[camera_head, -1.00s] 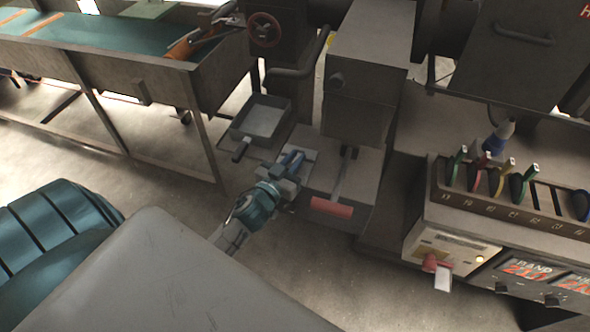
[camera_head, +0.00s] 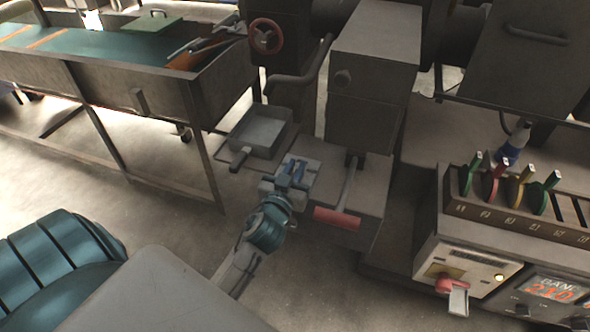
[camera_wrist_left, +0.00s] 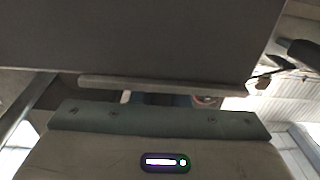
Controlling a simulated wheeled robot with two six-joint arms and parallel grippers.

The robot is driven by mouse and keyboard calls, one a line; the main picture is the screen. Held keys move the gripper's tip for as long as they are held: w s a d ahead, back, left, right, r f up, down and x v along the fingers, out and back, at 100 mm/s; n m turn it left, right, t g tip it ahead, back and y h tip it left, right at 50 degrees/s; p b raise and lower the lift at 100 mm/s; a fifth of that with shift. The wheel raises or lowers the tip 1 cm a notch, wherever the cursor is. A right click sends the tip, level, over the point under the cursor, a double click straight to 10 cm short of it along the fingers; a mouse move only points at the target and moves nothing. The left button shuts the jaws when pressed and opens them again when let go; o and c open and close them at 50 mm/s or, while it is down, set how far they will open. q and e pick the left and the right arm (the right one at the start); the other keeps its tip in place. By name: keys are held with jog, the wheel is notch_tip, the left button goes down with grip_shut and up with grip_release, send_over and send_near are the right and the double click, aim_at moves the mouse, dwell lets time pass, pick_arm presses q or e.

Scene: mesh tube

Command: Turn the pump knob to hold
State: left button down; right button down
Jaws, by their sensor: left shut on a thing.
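A red knob with a pale tab (camera_head: 453,287) sticks out from the front of the cream control box (camera_head: 470,268) at the lower right. I cannot read which is the pump knob or any hold mark. My left gripper (camera_head: 297,172) is beside the low grey block below that cabinet, well left of the control box. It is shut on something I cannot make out. In the left wrist view a dark grey panel and a bar hide what the jaws hold. My right gripper is out of view.
A lever with a red grip (camera_head: 337,217) lies just right of my left gripper. A square pan (camera_head: 259,134) is behind it on the left. A red handwheel (camera_head: 265,37) is further back. Coloured levers (camera_head: 505,185) stand above the control box. Open floor lies at the front.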

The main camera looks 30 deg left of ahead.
pick_arm(q)
jog(key=shift+r, duration=0.1)
jog(key=c, duration=1.4)
grip_release()
